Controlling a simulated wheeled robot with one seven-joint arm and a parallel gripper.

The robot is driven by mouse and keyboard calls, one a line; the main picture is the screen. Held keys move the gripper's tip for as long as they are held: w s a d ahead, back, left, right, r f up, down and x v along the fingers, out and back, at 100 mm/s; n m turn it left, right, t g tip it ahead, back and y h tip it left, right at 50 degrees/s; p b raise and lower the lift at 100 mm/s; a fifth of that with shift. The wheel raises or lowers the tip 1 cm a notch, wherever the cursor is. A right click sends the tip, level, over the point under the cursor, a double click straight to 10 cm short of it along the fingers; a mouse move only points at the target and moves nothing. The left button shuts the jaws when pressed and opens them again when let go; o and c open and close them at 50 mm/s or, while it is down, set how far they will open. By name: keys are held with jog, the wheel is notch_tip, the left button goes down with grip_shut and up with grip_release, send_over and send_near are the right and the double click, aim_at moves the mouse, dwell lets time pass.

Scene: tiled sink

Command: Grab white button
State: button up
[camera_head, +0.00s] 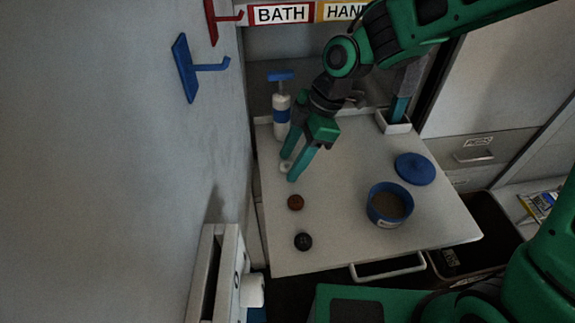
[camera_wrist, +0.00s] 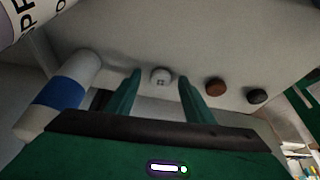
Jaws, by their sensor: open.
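The white button (camera_wrist: 161,76) lies on the pale tabletop, between the two fingers of my gripper (camera_wrist: 158,82) in the wrist view. In the head view the white button (camera_head: 285,167) shows partly, next to the fingertips. My gripper (camera_head: 287,171) is open and points down at the table. I cannot tell whether the fingers touch the button. A brown button (camera_head: 295,202) and a black button (camera_head: 303,241) lie nearer the table's front, in a rough line with the white one.
A blue bowl (camera_head: 389,205), a blue lid (camera_head: 415,168) and a white holder (camera_head: 393,124) are at the right. The wall is close on the left. The table's middle is clear.

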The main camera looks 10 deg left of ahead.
jog(key=c, duration=1.1)
jog(key=shift+r, duration=0.15)
